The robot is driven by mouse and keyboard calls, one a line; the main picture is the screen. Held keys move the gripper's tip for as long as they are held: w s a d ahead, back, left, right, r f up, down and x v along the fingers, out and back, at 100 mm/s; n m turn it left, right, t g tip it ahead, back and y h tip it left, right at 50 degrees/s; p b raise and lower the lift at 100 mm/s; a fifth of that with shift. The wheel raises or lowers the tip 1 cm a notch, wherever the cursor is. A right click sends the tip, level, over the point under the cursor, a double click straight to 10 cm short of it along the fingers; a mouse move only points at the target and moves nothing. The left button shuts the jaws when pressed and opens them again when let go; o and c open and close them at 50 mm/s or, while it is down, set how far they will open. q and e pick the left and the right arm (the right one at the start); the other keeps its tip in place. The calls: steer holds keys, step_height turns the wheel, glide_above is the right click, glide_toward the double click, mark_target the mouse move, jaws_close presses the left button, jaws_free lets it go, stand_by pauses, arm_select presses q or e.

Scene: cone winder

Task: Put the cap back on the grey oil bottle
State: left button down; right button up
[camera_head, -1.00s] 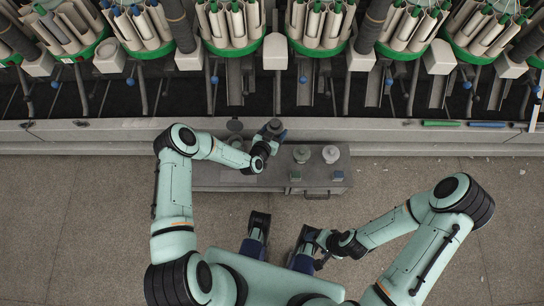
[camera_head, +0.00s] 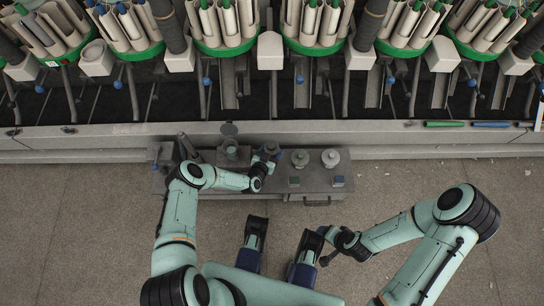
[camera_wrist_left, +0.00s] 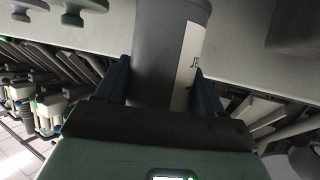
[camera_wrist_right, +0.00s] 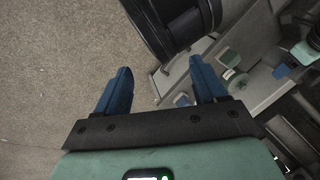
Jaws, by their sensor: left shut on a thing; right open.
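A grey cylindrical bottle with a white label (camera_wrist_left: 165,50) fills the middle of the left wrist view, between the blue fingers of my left gripper (camera_wrist_left: 163,88). That gripper is shut on it. In the head view my left gripper (camera_head: 264,163) holds the bottle (camera_head: 270,148) over the grey bench. The bottle's top and mouth are not clear, and I cannot identify its cap for certain. My right gripper (camera_wrist_right: 160,90) is open and empty. In the head view it (camera_head: 326,258) is low in front of the bench, partly unclear.
Winder machinery stands behind the ledge (camera_head: 390,138). Floor at right is clear.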

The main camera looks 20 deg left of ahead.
mark_target(272, 156)
arm_select(q)
steer(key=shift+f, duration=0.2)
arm_select(e)
steer(key=shift+w+d+f, duration=0.1)
steer(key=shift+w, duration=0.15)
arm_select(q)
steer(key=shift+f, duration=0.1)
step_height(272, 156, down, 4)
steer(key=shift+r+b, duration=0.15)
steer(key=shift+b, duration=0.7)
steer(key=shift+f, duration=0.35)
steer(key=shift+r, duration=0.15)
arm_select(e)
steer(key=w, duration=0.1)
steer(key=w+d+f, duration=0.1)
steer(key=w+f+t, duration=0.1)
steer(key=shift+d+h, duration=0.3)
steer(key=shift+f, duration=0.15)
arm_select(q)
steer(key=shift+f, duration=0.2)
steer(key=shift+c, duration=0.6)
jaws_free()
arm_select(e)
steer(key=shift+s+f, duration=0.1)
